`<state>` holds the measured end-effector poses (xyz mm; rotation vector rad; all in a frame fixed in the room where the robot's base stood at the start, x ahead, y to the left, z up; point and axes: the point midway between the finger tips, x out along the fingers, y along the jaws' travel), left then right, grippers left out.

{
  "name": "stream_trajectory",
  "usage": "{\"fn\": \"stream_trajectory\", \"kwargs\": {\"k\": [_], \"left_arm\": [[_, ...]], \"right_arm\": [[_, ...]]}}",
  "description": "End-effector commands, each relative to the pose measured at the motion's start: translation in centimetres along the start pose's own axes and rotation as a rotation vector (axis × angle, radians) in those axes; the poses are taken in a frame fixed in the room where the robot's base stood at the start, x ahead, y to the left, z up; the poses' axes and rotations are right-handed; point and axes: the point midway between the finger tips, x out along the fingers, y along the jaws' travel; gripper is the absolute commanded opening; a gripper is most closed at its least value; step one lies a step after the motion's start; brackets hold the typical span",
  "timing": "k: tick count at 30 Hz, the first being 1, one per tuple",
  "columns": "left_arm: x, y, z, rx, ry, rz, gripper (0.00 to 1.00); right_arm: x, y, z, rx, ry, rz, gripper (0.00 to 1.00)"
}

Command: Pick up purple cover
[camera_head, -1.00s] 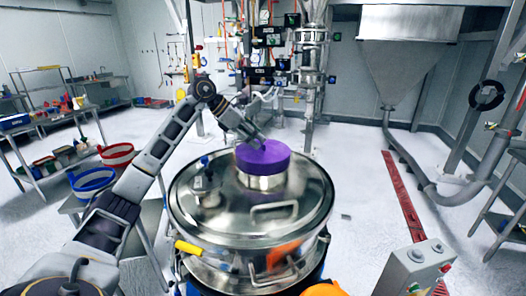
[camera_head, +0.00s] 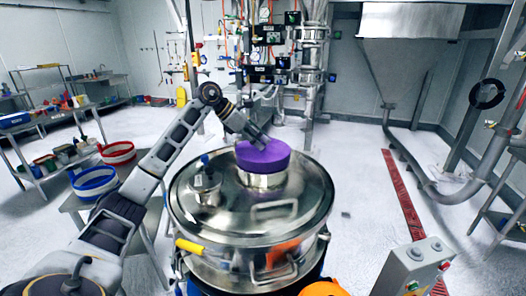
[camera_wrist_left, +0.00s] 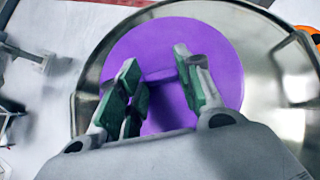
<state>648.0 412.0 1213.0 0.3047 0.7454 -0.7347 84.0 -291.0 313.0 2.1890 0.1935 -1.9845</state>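The purple cover (camera_head: 275,157) is a round disc. It sits on the short metal neck (camera_head: 262,180) of the sifter's shiny steel lid (camera_head: 235,218). My left gripper (camera_head: 262,145) is over the top of the cover, coming in from the left. In the left wrist view the cover (camera_wrist_left: 215,50) lies beyond the fingers, and my left gripper (camera_wrist_left: 162,90) has its green-padded fingers apart with purple showing between them. A darker purple edge shows between the fingers; whether they touch it I cannot tell. My right gripper is not in view.
The lid has metal handles and a small fitting (camera_head: 206,188). A yellow handle (camera_head: 189,246) sticks out at the lower left. A grey control box (camera_head: 415,265) stands at the lower right. Striped red and blue buckets (camera_head: 93,182) are at the left.

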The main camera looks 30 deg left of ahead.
Motion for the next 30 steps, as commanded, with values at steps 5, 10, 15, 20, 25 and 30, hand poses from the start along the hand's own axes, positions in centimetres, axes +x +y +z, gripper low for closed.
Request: {"fn": "stream_trajectory", "kwargs": {"k": [5,10,15,20,25,30], "left_arm": [[0.0,0.0,0.0,0.0,0.0,0.001,0.11],[0.0,0.0,0.0,0.0,0.0,0.001,0.11],[-0.1,0.0,0.1,0.0,-0.001,0.001,0.11],[-0.5,0.0,0.5,0.001,-0.002,0.002,0.11],[-1.3,0.1,1.2,0.001,-0.001,0.002,0.11],[-2.4,0.1,2.4,0.002,-0.002,0.002,0.11]], "right_arm": [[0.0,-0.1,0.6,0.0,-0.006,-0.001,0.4],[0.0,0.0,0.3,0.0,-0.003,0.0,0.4],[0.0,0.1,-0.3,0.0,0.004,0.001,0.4],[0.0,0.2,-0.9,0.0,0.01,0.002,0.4],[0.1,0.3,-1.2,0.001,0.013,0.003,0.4],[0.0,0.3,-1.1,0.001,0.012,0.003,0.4]]}}
